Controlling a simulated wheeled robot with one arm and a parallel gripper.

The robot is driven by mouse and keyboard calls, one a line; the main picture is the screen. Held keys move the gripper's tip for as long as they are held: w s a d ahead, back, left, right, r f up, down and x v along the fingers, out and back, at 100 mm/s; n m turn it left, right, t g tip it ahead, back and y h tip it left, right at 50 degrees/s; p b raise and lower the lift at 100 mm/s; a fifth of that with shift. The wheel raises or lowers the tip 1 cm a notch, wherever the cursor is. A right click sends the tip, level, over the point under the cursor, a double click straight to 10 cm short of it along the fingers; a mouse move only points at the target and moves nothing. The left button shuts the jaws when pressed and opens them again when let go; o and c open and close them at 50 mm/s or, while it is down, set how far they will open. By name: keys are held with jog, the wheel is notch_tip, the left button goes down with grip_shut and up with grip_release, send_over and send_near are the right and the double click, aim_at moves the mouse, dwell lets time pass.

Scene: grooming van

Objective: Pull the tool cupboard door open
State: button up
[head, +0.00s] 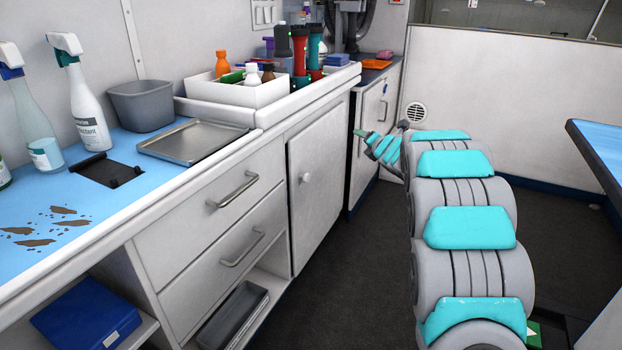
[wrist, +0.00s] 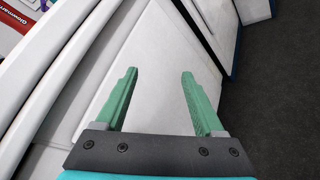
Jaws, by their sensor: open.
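Farther back is another white cupboard (head: 372,125) with a small handle. The frames do not label either as the tool cupboard. My gripper (head: 359,133) is right of the knobbed door in the head view, with its fingers partly hidden by the wrist. In the wrist view my gripper (wrist: 160,72) is open and empty, its two green fingers apart over a plain white panel (wrist: 150,90). No knob or handle shows between them.
Drawers with bar handles (head: 235,190) lie left of the knobbed door. A white tray of bottles (head: 235,92) and a metal tray (head: 190,140) stand on the counter. Dark floor (head: 340,270) is clear in front. A blue-topped table (head: 605,145) is at right.

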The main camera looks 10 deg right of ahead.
jog(key=w+a+f+n+y, duration=0.35)
jog(key=f+n+y, duration=0.2)
jog(key=n, duration=0.35)
jog(key=n+g+y, duration=0.5)
jog(key=n+y, duration=0.3)
jog(key=n, duration=0.3)
send_near(308, 178)
jog(key=x, duration=0.2)
jog(key=p+x, duration=0.2)
jog(key=x, duration=0.5)
jog(key=shift+w, duration=0.1)
grip_shut()
jog(key=shift+d, duration=0.1)
